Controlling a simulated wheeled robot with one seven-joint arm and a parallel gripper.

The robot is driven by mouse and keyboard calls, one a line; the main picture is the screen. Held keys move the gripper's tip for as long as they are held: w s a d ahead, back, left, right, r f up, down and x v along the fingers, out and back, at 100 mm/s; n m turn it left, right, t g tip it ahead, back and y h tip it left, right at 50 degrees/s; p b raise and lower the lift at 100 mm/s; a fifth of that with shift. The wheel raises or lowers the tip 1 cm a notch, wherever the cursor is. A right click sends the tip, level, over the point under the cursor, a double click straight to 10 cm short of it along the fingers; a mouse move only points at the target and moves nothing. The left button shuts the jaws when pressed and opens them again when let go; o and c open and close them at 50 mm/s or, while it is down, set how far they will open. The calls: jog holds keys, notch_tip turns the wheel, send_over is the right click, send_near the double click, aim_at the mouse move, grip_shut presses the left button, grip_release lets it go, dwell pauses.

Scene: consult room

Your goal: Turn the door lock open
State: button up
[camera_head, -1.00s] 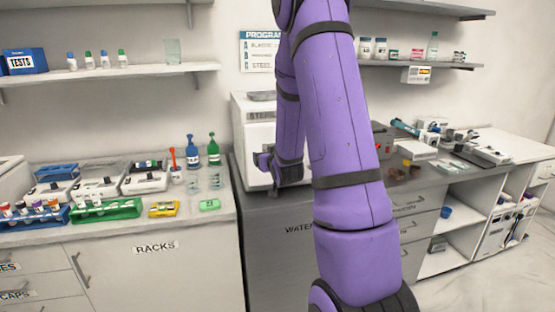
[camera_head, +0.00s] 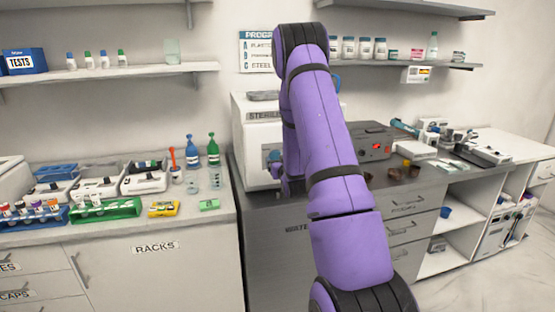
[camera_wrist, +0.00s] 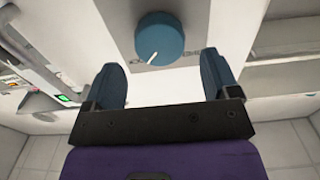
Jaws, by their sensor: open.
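The door lock is a round blue knob (camera_wrist: 160,38) with a white pointer line, on a grey plate (camera_wrist: 185,58) on a white door front. In the wrist view its pointer slants toward the lower left; the lettering on the plate is partly hidden. In the head view the knob (camera_head: 273,155) shows small on the front of the white sterilizer (camera_head: 254,140), which my arm partly covers. My gripper (camera_wrist: 160,78) is open and empty. Its two blue fingers are apart, one to each side below the knob in the picture, and do not visibly touch it.
The grey counter (camera_head: 262,203) carries the sterilizer, with a dark grey device (camera_head: 372,142) to the right. At the left are a green tube rack (camera_head: 105,209), a yellow box (camera_head: 164,209) and bottles (camera_head: 213,150). A wall shelf (camera_head: 110,74) hangs above.

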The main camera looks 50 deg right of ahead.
aim_at(277, 157)
jog(key=shift+x, duration=1.6)
jog(key=c, duration=0.9)
